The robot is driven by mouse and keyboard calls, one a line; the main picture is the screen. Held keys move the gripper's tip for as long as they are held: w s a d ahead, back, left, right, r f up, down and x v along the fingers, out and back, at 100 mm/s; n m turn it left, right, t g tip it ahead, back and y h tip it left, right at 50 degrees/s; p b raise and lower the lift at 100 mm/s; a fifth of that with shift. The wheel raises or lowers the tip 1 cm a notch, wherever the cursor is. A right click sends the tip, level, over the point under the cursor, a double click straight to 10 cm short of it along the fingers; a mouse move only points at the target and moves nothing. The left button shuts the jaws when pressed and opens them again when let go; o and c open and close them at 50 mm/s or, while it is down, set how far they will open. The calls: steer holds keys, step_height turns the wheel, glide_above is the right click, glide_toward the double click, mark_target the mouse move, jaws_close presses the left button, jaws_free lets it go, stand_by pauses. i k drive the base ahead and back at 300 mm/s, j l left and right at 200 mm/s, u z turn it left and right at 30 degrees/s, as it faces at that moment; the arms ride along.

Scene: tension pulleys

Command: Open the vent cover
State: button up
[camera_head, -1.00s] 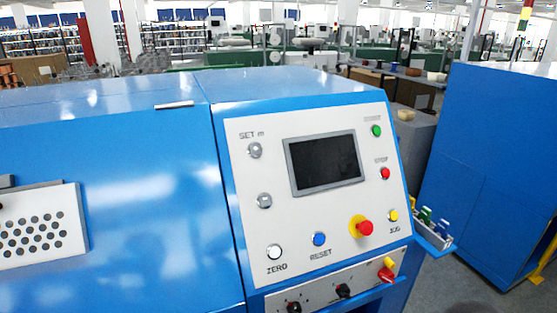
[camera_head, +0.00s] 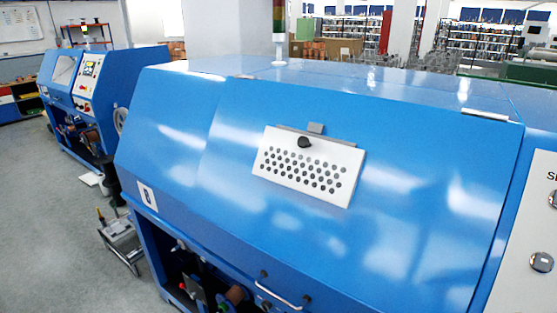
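The vent cover (camera_head: 305,178) is a white plate with rows of round dark holes, on the sloped blue front of the machine (camera_head: 410,215). It has a black knob (camera_head: 304,142) near its top edge and a small grey tab (camera_head: 316,128) above it. The plate appears to lie flat against the blue panel. My gripper is not in view.
A metal handle (camera_head: 283,295) is low on the machine's front. The control panel (camera_head: 530,255) is cut off at the right edge. Another blue machine (camera_head: 88,95) stands at the far left. A small cart (camera_head: 122,243) is on the grey floor (camera_head: 50,230), which has clear room at left.

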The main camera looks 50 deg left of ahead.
mark_target(330, 172)
steer(key=u, duration=1.85)
